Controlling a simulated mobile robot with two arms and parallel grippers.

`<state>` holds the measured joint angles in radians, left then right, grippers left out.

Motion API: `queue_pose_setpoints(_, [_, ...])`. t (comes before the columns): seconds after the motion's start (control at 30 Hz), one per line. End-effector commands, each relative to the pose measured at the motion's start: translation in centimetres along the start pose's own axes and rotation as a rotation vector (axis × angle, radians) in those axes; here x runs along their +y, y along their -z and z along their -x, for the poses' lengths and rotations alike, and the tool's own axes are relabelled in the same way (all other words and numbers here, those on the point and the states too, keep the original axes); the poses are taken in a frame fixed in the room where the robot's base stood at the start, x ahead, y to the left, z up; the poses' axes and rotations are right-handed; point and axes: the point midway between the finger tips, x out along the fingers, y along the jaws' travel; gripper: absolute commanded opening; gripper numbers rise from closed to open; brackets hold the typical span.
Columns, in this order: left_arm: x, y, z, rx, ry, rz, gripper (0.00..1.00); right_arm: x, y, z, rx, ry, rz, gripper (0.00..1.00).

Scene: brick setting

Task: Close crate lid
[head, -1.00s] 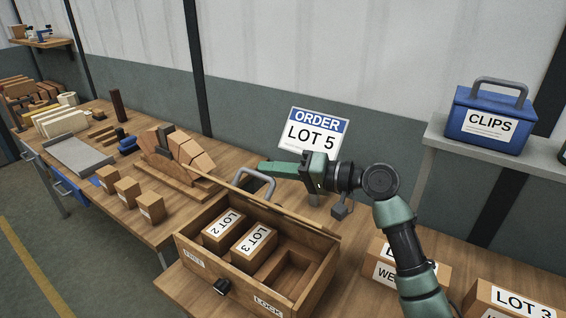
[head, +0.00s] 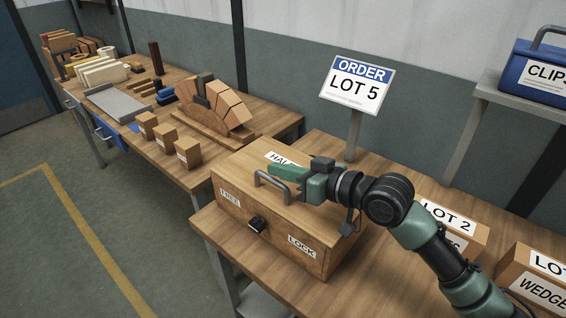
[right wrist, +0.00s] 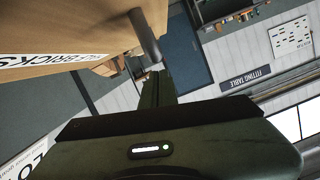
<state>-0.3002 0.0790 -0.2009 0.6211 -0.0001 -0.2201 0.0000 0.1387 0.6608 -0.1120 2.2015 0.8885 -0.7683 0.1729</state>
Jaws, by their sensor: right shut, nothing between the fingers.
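The wooden crate (head: 265,235) stands on the near table with its lid (head: 299,192) down over the box. No gap shows between lid and box from here. The lid carries a grey handle (head: 271,190) and a label partly covered by my arm. In the right wrist view the lid (right wrist: 75,30) and the handle (right wrist: 146,38) are close to the fingers. My left gripper is not in view.
An order sign (head: 356,84) reading LOT 5 stands behind the crate. Labelled boxes (head: 455,228) are at the right. A blue CLIPS box (head: 537,75) sits on a shelf. The left bench holds a brick arch (head: 215,105) and small blocks.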

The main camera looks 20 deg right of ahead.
Motion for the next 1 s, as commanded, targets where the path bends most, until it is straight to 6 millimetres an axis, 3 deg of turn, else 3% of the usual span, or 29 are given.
queue_pose_setpoints(0.33, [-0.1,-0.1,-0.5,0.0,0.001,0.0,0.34,0.4,-1.2,-0.3,-0.002,-0.017,0.068,0.0])
queue_pose_setpoints(1.0, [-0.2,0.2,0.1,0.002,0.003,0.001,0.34,0.3,-1.3,-0.3,-0.015,-0.015,0.064,0.0])
